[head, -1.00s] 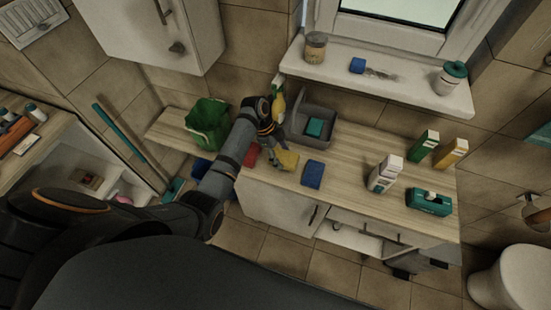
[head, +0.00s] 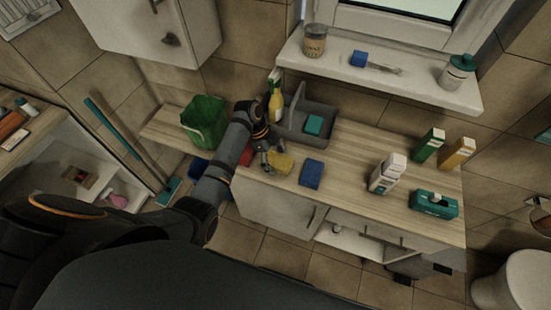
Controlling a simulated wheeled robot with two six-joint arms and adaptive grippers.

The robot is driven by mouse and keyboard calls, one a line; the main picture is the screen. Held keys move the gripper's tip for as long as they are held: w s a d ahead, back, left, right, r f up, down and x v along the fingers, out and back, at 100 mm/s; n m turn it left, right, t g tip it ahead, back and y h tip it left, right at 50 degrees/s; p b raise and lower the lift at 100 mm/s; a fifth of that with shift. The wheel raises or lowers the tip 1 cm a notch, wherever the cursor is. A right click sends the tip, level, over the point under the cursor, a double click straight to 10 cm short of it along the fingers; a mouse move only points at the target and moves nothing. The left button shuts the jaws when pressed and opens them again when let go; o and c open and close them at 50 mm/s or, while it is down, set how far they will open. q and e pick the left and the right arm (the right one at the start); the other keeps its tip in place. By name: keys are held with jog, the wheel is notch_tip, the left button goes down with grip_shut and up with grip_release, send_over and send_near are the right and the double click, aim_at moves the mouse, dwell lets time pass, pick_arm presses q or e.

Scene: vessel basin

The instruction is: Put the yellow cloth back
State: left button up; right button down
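The yellow cloth (head: 280,164) lies on the wooden counter, between a red cloth (head: 246,156) on its left and a blue cloth (head: 311,174) on its right. My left gripper (head: 268,154) is at the yellow cloth's left edge, low over the counter. Its fingers look apart, and most of the cloth shows clear of them. I cannot tell whether a finger still touches it. The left gripper and forearm hide part of the red cloth. My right gripper is not in view.
A grey caddy (head: 305,133) with a teal sponge and a yellow spray bottle (head: 276,104) stands behind. A green bucket (head: 206,122) is left of the arm. Cartons, a white bottle (head: 387,174) and a teal box (head: 434,203) stand at right. The counter's front middle is clear.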

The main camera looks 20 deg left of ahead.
pick_arm(q)
jog(key=shift+r, duration=0.3)
jog(key=b+v, duration=0.2)
jog(key=v, duration=0.9)
jog(key=shift+a+r, duration=0.2)
jog(key=shift+r, duration=0.15)
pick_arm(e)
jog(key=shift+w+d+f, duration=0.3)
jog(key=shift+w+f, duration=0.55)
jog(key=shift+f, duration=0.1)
